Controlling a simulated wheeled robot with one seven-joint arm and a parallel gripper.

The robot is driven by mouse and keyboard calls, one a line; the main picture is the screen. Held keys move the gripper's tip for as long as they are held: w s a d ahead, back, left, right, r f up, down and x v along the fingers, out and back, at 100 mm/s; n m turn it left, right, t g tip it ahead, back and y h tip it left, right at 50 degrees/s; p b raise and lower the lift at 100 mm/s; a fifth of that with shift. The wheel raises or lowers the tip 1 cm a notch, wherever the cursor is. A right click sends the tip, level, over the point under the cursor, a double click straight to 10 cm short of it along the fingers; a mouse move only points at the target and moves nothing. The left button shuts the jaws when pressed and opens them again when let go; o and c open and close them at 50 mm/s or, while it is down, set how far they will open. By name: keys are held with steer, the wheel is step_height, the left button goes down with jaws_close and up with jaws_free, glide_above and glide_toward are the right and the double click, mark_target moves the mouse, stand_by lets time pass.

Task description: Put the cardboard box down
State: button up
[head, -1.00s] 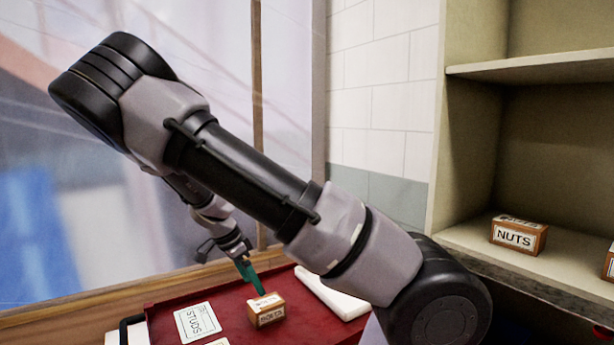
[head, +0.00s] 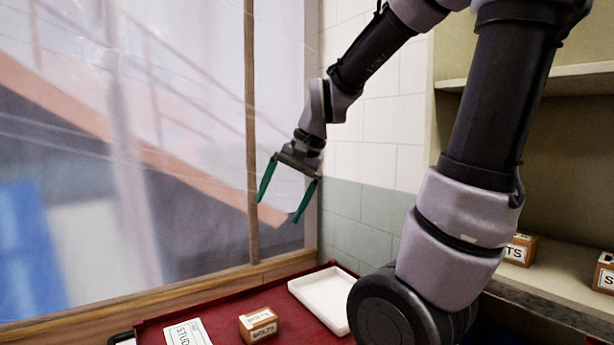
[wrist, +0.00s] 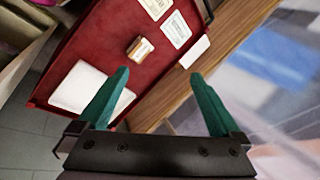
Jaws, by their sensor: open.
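A small brown cardboard box (head: 259,325) with a white label, its lettering hard to read now, sits upright on a red tray (head: 215,306). It also shows on the red surface in the wrist view (wrist: 140,48). My gripper (head: 282,205) is open and empty, with its green fingers spread wide, well above the tray and apart from the box. In the wrist view my gripper (wrist: 160,78) has nothing between its fingers.
A white shallow tray (head: 322,299) lies to the right of the box, and a STUDS card (head: 187,333) to its left. More labelled boxes (head: 520,249) stand on a shelf at right. A window (head: 130,150) borders the tray behind.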

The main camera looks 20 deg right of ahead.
steer(key=s+d+r+n+t+h, duration=0.1)
steer(key=s+d+r+n+t, duration=0.2)
steer(key=s+r, duration=0.3)
steer(key=shift+s+r+t+h, duration=0.15)
steer(key=shift+s+t+h, duration=0.25)
steer(key=shift+s, duration=0.2)
stand_by(0.7)
